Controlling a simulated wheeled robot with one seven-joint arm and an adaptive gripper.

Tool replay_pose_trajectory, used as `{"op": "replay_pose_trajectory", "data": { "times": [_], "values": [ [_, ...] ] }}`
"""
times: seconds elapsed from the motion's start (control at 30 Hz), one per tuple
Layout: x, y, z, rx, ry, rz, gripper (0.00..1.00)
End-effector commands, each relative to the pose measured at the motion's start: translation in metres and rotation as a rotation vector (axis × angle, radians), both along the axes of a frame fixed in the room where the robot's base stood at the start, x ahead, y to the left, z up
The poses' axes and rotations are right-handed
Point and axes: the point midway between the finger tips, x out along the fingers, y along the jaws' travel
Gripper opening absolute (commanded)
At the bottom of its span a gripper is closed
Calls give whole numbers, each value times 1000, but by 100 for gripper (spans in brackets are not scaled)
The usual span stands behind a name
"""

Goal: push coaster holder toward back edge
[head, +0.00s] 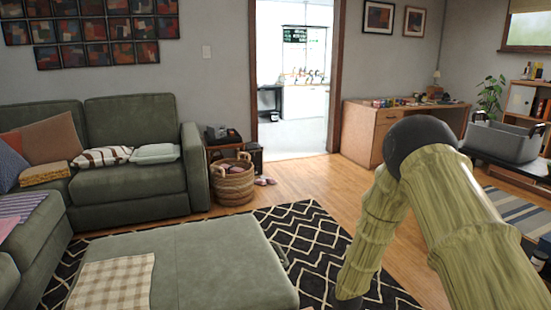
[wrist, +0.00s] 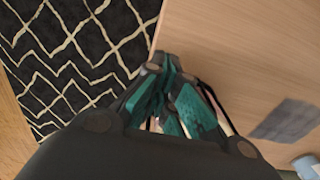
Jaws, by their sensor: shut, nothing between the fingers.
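My gripper (wrist: 168,68) shows in the wrist view with its teal-padded fingers together and nothing held. It is over the edge of a light wooden surface (wrist: 235,45). A flat grey rectangular thing (wrist: 285,122) lies on that surface to the right of the fingers, apart from them. I cannot tell whether it is the coaster holder, and nothing else in view is clearly one. In the head view my arm crosses the right side and my gripper is out of sight.
A light blue round thing (wrist: 307,166) is at the lower right of the wrist view. A black rug with white zigzags (wrist: 70,60) lies below the wooden edge. In the head view are a green ottoman (head: 215,270), a green sofa (head: 125,185) and a wicker basket (head: 233,183).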

Motion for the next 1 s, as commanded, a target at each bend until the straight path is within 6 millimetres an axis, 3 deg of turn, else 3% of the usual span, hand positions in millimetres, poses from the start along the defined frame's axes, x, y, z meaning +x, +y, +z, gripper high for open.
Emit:
{"op": "replay_pose_trajectory", "data": {
  "times": [0.63, 1.0],
  "values": [
    [12, 27, 1, 0, 0, 1, 0],
    [13, 29, 0, 0, 0, 0, 0]
  ]
}}
